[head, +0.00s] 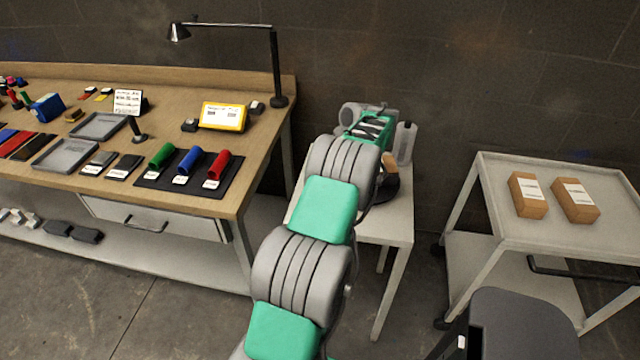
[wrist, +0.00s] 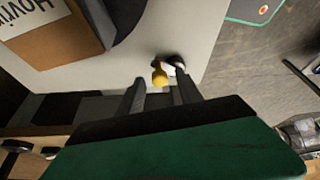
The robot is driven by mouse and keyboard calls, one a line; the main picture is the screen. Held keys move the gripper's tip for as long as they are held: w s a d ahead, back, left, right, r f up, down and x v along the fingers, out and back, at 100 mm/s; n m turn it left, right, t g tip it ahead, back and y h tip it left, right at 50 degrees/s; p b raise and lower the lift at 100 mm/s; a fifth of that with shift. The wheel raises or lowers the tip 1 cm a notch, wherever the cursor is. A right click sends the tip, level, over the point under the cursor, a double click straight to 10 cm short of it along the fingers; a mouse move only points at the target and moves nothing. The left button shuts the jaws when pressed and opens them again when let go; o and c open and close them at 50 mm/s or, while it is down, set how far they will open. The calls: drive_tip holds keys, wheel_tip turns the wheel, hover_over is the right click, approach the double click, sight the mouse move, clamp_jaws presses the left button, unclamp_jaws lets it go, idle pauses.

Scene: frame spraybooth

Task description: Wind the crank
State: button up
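A yellow knob (wrist: 160,77), which looks like the crank's handle, shows in the wrist view just above a light table top. A dark and white part (wrist: 174,64) lies right beside it; how they join is too small to tell. My gripper (wrist: 158,88) has its two dark fingers apart, one on each side of the knob's line. The knob appears at or just beyond the fingertips; I cannot tell whether either finger touches it. In the head view my arm hides the gripper, the knob and most of the small table.
A grey cart (head: 490,185) with two cartons stands right. A wooden workbench (head: 255,150) with trays and coloured cylinders stands left.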

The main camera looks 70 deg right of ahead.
drive_tip(key=p+v, duration=0.4)
drive_tip(key=v, duration=0.3)
drive_tip(key=shift+s+r, duration=0.15)
drive_tip(key=shift+r, duration=0.2)
